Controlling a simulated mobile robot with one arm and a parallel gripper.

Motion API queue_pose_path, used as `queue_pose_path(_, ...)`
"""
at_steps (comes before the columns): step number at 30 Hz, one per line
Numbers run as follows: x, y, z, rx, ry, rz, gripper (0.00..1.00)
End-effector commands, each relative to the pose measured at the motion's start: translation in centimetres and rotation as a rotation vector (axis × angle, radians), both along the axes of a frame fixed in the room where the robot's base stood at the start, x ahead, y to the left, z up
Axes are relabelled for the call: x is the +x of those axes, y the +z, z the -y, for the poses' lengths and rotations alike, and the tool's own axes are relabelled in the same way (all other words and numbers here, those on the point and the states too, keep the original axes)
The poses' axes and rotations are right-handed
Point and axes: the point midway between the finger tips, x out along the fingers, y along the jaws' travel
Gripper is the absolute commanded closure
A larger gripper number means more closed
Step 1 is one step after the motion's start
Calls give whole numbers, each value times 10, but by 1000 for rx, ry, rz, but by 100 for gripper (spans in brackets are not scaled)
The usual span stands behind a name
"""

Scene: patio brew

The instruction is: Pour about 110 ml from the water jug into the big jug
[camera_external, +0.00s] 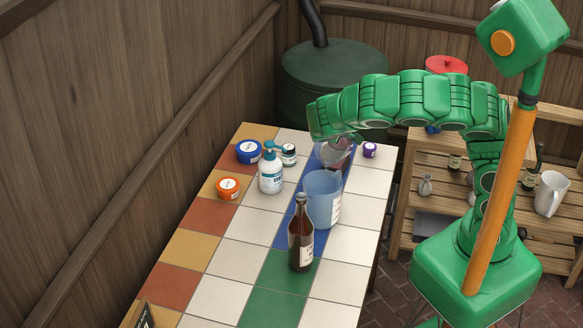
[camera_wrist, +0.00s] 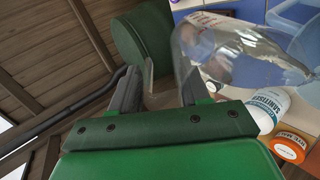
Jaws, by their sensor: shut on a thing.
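The water jug (camera_external: 337,155) is a clear glass vessel at the far end of the table, partly hidden by my gripper and the big jug. It is large in the wrist view (camera_wrist: 228,50), beside my fingers. My gripper (camera_wrist: 166,88) is shut on it; the exact contact is unclear. In the external view my gripper (camera_external: 333,138) is at the jug's top. The jug's tilt and water level are hard to read. The big jug (camera_external: 322,196), translucent blue with a white label, stands upright just nearer the camera; its edge shows in the wrist view (camera_wrist: 293,28).
A brown bottle (camera_external: 301,240) stands in front of the big jug. A sanitiser pump bottle (camera_external: 270,175), an orange tub (camera_external: 228,188), a blue tub (camera_external: 248,151) and a dark-lidded jar (camera_external: 289,154) stand left. A purple-lidded pot (camera_external: 370,150) is right. The near tiles are mostly clear.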

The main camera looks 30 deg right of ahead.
Motion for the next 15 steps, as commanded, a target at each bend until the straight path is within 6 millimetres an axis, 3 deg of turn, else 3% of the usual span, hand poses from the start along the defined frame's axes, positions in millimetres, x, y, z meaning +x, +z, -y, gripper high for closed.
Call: queue_pose_path(15,-2,4,-3,-34,1,30,100)
